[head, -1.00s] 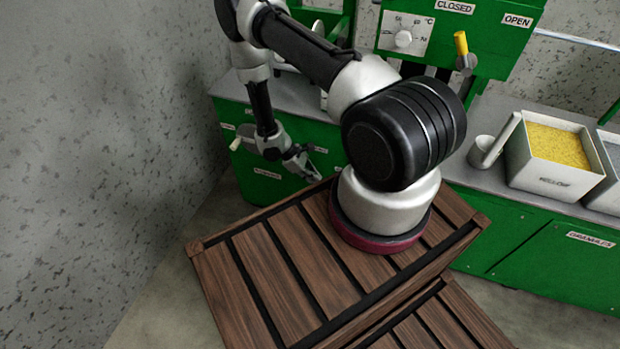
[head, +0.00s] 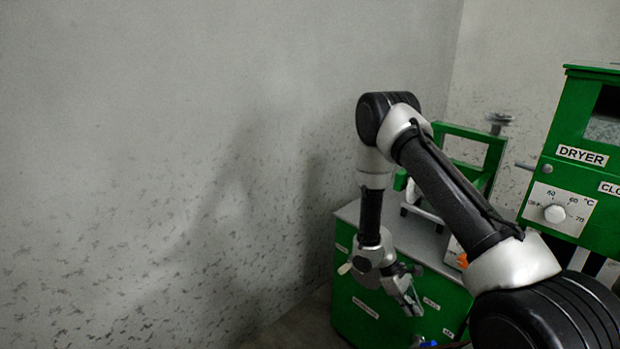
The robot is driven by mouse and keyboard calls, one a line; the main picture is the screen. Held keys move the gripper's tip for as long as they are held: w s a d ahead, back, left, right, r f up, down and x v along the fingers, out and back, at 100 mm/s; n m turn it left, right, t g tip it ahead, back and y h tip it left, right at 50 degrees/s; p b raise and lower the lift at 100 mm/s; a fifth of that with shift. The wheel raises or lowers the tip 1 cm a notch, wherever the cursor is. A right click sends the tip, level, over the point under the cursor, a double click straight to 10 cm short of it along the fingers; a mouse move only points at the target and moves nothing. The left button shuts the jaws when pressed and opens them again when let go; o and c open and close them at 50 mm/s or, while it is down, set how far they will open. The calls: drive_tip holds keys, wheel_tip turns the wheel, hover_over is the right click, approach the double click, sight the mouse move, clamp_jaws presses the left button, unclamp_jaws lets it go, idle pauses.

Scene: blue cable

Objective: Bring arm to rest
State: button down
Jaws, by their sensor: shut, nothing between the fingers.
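My arm rises from the lower right corner of the head view, bends at its elbow near the top middle, and hangs down on the left. My gripper (head: 408,300) is at its lower end, in front of the green cabinet (head: 362,308). It points down and to the right, shut and empty. I cannot tell whether it touches the cabinet front. A small blue piece (head: 428,343) shows at the bottom edge below the gripper; I cannot tell whether it is the cable.
A green dryer (head: 575,150) with a temperature dial (head: 555,213) stands at the right. A green frame (head: 480,150) stands on the grey worktop behind my arm. An orange object (head: 462,260) is partly hidden by my arm. A bare grey wall (head: 180,150) fills the left.

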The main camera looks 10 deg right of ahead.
drive_tip(key=s+r+m+t+y, duration=0.2)
drive_tip(key=s+r, duration=0.3)
drive_tip(key=r, duration=1.1)
drive_tip(key=s+r+m+t+y, duration=0.1)
drive_tip(key=s+r+m+t, duration=0.3)
drive_tip(key=r, duration=1.3)
drive_tip(key=s+r+m+t+y, duration=0.2)
drive_tip(key=s+r, duration=0.6)
drive_tip(key=r, duration=0.9)
drive_tip(key=shift+a+r+m+t+y, duration=0.2)
drive_tip(key=shift+a+m+t+y, duration=0.15)
drive_tip(key=shift+m+t, duration=0.3)
drive_tip(key=shift+s, duration=0.1)
